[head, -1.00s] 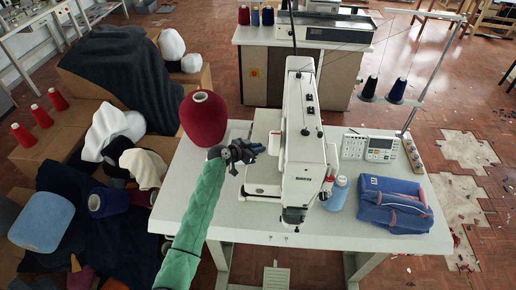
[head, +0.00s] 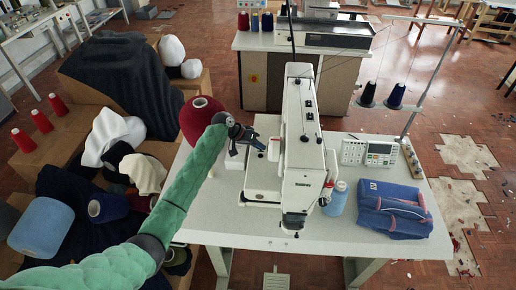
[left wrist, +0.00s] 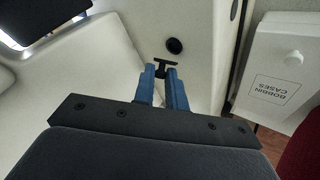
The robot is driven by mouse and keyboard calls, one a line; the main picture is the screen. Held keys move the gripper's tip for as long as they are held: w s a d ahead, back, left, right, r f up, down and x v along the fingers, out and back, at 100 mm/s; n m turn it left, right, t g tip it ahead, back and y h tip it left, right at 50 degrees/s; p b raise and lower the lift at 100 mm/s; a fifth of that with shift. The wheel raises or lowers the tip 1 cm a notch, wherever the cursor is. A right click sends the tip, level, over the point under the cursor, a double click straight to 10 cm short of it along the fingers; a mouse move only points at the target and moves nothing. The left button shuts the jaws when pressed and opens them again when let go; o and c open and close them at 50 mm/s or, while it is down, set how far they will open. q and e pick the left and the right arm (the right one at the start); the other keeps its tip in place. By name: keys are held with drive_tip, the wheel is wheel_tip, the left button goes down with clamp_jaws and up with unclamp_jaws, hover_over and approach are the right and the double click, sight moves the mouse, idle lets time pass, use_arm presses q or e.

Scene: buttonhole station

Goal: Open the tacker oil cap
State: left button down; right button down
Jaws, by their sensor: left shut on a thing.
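The white tacker machine (head: 301,165) stands on the pale table, and its side fills much of the left wrist view. My left gripper (head: 262,146) is at the left side of the machine's body. In the left wrist view its blue fingers (left wrist: 165,80) are shut on a small black T-shaped piece (left wrist: 165,63), which looks like the oil cap. A round dark spot (left wrist: 174,46) shows on the white surface just beyond it; I cannot tell whether it is a hole or a plug. The cap cannot be made out in the head view. My right gripper is not in view.
A red thread cone (head: 197,118) stands behind my left forearm. A white box marked "BOBBIN CASES" (left wrist: 280,75) is close beside the gripper. A blue bottle (head: 337,198), a control panel (head: 368,152) and a blue pouch (head: 393,210) are right of the machine.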

use_arm(q)
drive_tip(key=shift+w+a+r+n+g, duration=0.1)
drive_tip(key=shift+w+r+n+g, duration=0.1)
drive_tip(key=shift+w+n+g, duration=0.55)
drive_tip(key=g, duration=0.1)
drive_tip(key=w+g+b, duration=0.1)
drive_tip(key=g, duration=0.1)
drive_tip(key=shift+f+n, duration=0.15)
drive_tip(key=shift+n, duration=0.1)
drive_tip(key=g+b, duration=0.1)
drive_tip(key=w+n+g+b, duration=0.1)
drive_tip(key=shift+w+f+g, duration=0.1)
drive_tip(key=shift+f+g, duration=0.25)
drive_tip(key=shift+w+f+n+g+b, duration=0.1)
drive_tip(key=shift+w+n+g+b, duration=0.05)
drive_tip(key=shift+n+g+b, duration=0.2)
drive_tip(key=shift+w+f+n+g+h+b, duration=0.15)
drive_tip(key=shift+w+n+g+h+b, duration=0.2)
drive_tip(key=shift+g+b, duration=0.5)
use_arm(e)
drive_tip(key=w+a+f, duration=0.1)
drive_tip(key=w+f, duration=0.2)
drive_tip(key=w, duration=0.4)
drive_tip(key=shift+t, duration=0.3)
